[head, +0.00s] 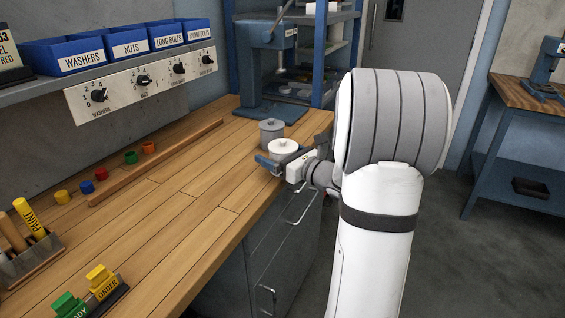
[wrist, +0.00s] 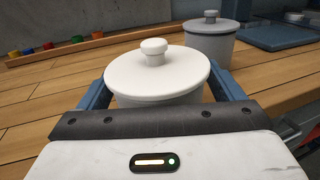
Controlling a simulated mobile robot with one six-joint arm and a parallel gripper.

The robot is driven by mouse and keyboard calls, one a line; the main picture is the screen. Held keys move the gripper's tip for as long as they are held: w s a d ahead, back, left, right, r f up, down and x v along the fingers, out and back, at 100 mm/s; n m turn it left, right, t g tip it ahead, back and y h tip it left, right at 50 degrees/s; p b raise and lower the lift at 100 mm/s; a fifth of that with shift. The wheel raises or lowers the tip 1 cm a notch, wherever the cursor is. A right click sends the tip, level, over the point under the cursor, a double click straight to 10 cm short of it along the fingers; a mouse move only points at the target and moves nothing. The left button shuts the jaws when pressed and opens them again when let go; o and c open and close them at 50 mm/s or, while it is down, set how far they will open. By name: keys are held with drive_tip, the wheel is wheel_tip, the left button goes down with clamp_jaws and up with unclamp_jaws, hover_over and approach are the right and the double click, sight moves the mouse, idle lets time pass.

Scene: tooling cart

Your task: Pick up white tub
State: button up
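The white tub (head: 282,148) stands upright near the right edge of the wooden bench, with a round lid and knob. It also shows large in the wrist view (wrist: 157,77). My gripper (head: 273,164) is at the tub, low against its near side. In the wrist view, its blue fingers (wrist: 158,95) lie to the left and right of the tub. The lid hides the fingertips and most of the tub's body, so I cannot tell whether the fingers touch it.
A grey tub (head: 271,131) stands just behind the white one. A blue press (head: 268,70) stands at the bench's far end. Small coloured pieces (head: 101,174) lie along a wooden strip (head: 165,157). The middle of the bench (head: 170,205) is clear.

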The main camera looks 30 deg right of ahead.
drive_tip(key=c, duration=1.1)
